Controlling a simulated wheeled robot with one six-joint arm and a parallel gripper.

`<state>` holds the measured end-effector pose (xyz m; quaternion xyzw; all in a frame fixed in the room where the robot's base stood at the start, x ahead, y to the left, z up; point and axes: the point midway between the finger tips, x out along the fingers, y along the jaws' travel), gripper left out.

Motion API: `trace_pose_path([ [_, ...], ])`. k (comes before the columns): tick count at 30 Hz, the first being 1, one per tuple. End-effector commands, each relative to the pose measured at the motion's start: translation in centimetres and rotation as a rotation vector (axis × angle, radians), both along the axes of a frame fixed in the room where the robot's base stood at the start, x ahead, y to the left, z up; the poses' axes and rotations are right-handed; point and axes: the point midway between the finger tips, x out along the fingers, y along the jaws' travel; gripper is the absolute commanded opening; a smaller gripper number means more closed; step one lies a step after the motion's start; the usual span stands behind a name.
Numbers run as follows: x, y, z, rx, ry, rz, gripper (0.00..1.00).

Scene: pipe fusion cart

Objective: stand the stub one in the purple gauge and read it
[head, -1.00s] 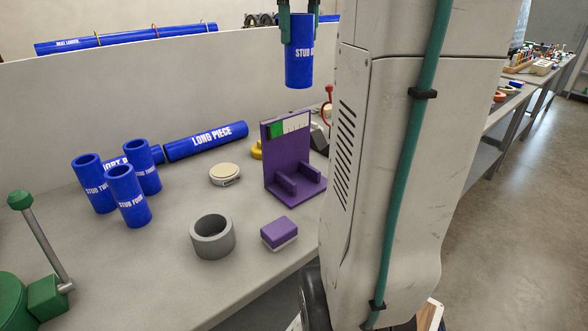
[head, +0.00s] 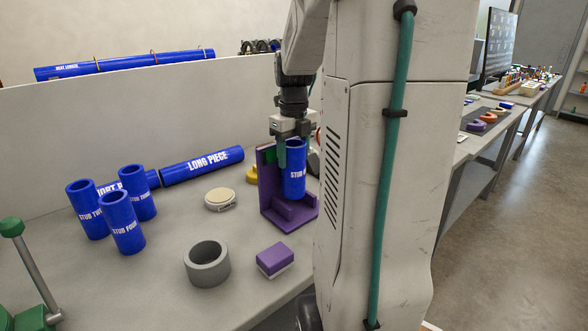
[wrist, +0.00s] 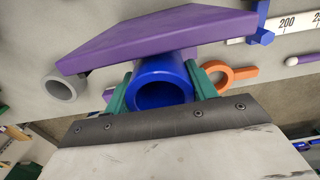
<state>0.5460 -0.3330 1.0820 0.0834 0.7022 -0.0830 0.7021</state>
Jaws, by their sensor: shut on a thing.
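The blue stub one (head: 295,172) is upright in my gripper (head: 293,150), its lettering partly hidden. In the wrist view my gripper (wrist: 163,92) has its green fingers on both sides of the stub's open end (wrist: 162,92). The purple gauge (head: 268,185) stands on the bench, with an upright plate and low blocks on its base. In the head view the stub is in front of the plate, its lower end just above or at the base; I cannot tell whether it touches. The plate (wrist: 150,35) also shows beside the stub in the wrist view. The gauge's scale is hidden by my gripper.
Several blue stubs (head: 122,222) stand at the left, with a long piece (head: 201,167) behind. A grey ring (head: 207,264), a purple-and-white block (head: 275,259) and a round cream disc (head: 219,199) lie in front and left of the gauge.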

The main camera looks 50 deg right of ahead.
Motion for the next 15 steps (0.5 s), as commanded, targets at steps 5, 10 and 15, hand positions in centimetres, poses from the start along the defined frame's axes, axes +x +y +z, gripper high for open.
trace_pose_path([
  [5,-0.1,0.1,-1.9,0.003,0.003,0.000,0.28],
  [10,0.0,0.0,-4.2,0.001,0.002,0.000,0.28],
  [15,0.0,0.0,-4.5,0.000,-0.001,0.000,0.28],
])
